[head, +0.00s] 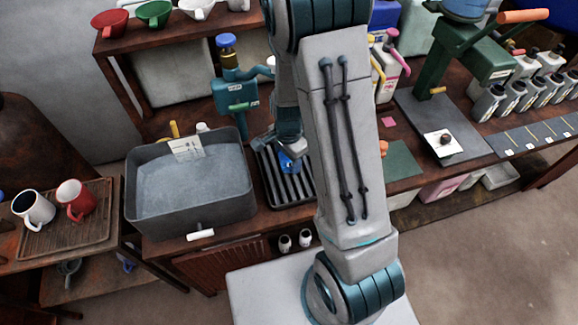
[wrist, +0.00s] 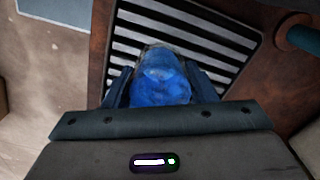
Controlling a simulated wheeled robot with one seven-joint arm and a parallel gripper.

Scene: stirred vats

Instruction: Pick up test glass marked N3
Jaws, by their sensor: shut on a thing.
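My gripper (wrist: 160,88) is shut on a glass with blue contents (wrist: 160,80), seen from above in the wrist view. The glass sits between the two fingers, over a slatted drip tray (wrist: 205,35). In the head view the blue of the glass (head: 289,162) shows just below my gripper (head: 285,150), over the slatted tray (head: 272,190). My arm hides part of the tray there. No marking on the glass can be read, so I cannot tell whether it is N3. I cannot tell whether it touches the slats.
A grey basin (head: 190,225) stands left of the tray. A teal tap-like device (head: 235,95) stands behind it. A white mug (head: 35,208) and a red mug (head: 75,198) are on a wooden board at far left. A green press (head: 465,60) stands right.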

